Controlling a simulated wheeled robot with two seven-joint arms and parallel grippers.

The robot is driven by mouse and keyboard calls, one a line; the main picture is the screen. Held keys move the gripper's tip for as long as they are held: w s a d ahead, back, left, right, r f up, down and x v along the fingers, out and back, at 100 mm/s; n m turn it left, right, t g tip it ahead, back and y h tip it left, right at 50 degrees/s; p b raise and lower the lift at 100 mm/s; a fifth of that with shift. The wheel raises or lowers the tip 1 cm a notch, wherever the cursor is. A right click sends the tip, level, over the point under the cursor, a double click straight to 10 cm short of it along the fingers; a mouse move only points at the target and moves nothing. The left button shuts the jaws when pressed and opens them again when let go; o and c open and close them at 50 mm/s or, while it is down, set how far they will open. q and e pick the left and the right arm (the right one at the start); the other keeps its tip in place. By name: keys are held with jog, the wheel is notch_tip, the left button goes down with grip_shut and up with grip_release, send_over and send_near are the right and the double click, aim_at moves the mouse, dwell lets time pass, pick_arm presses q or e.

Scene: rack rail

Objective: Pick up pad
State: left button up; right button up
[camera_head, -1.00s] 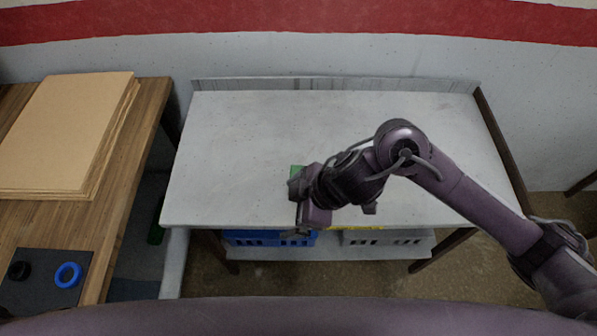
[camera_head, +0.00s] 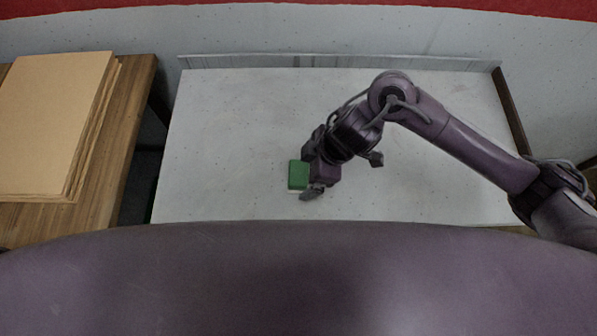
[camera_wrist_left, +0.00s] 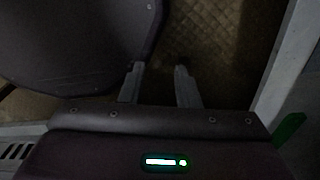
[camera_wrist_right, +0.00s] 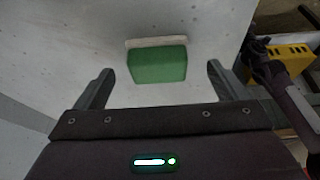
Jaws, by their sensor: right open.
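The pad (camera_head: 298,175) is a green block with a pale layer along one side, resting on the grey-white table near its front edge. It also shows in the right wrist view (camera_wrist_right: 157,65), between and beyond my right gripper's fingertips. My right gripper (camera_head: 309,179) is open and empty beside the pad, to its right in the head view; its arm hides part of the table. In the right wrist view my right gripper (camera_wrist_right: 158,72) has its fingers wide apart. My left gripper (camera_wrist_left: 159,71) shows only in the left wrist view, fingers apart with nothing between them.
The table (camera_head: 230,120) is otherwise clear, with a low raised back edge. A wooden table (camera_head: 120,140) with stacked cardboard sheets (camera_head: 50,120) stands at left. A yellow part with holes (camera_wrist_right: 292,60) lies beyond the table edge in the right wrist view.

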aim_at(304, 172)
jog(key=x, duration=0.2)
jog(key=shift+w+f, duration=0.15)
jog(key=shift+f, duration=0.3)
jog(key=shift+a+f, duration=0.15)
jog(key=shift+f, duration=0.15)
jog(key=shift+c, duration=0.2)
pick_arm(q)
jog(key=shift+w, duration=0.8)
pick_arm(e)
jog(key=c, duration=1)
jog(key=shift+r, duration=0.15)
pick_arm(q)
notch_tip(304, 172, up, 4)
jog(key=p, duration=0.4)
jog(key=shift+d+r, duration=0.1)
jog(key=shift+r, duration=0.15)
pick_arm(e)
notch_tip(304, 172, up, 20)
jog(key=shift+f, duration=0.1)
pick_arm(q)
jog(key=shift+w, duration=0.1)
